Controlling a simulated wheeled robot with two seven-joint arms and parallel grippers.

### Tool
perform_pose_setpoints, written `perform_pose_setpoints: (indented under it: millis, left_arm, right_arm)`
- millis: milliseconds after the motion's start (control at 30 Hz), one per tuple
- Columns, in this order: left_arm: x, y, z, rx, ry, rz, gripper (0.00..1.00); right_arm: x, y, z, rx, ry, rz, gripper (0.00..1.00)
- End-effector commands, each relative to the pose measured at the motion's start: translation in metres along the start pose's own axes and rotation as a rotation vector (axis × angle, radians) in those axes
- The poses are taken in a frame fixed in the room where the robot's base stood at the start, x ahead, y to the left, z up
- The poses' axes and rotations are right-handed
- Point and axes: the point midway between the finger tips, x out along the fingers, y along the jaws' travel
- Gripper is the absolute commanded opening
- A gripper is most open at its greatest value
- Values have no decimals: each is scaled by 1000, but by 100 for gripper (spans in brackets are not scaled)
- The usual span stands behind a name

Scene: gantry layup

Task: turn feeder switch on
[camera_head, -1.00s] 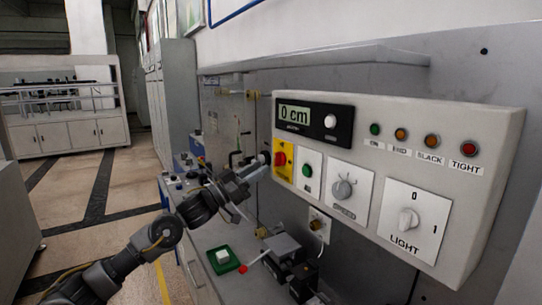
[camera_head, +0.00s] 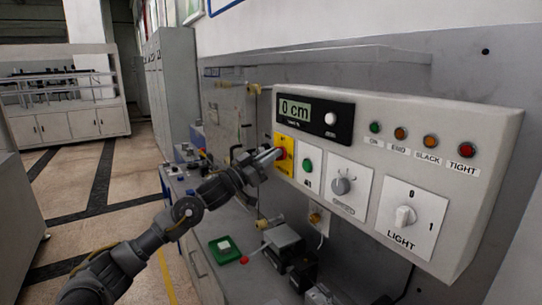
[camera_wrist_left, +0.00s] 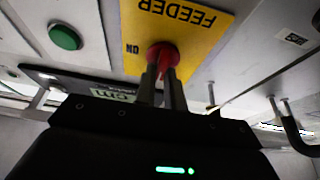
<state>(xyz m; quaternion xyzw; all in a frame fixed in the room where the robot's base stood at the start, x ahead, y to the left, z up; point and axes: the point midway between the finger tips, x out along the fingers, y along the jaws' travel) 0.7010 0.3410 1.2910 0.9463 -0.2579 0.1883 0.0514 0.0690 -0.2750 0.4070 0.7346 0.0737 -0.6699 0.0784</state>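The feeder switch is a red knob (camera_head: 280,153) on a yellow plate (camera_head: 286,168) at the left end of the grey control box. In the left wrist view the red knob (camera_wrist_left: 163,56) sits on the yellow plate (camera_wrist_left: 190,25), which reads FEEDER and ON upside down. My left gripper (camera_head: 276,155) is at the knob. In the left wrist view its two fingers (camera_wrist_left: 163,80) are close together, one on each side of the knob's red ridge, and seem to touch it. The fingers hide part of the knob. My right gripper is in neither view.
The control box (camera_head: 450,125) also carries a green button (camera_head: 308,165), a grey dial (camera_head: 341,186), a LIGHT switch (camera_head: 404,216), several lamps and a display reading 0 cm (camera_head: 294,108). Below are a green tray (camera_head: 226,257) and a small clamp-like device (camera_head: 284,240).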

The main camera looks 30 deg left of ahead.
Motion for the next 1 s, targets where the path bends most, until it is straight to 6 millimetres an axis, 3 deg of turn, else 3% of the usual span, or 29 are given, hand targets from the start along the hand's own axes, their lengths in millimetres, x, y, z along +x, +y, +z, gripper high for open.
perform_pose_setpoints:
  millis: [467,1000]
  left_arm:
    - [-1,-1,1,88,-1,34,0]
    - [0,0,0,528,1,216,0]
  right_arm:
    - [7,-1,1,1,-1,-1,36]
    - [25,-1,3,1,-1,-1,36]
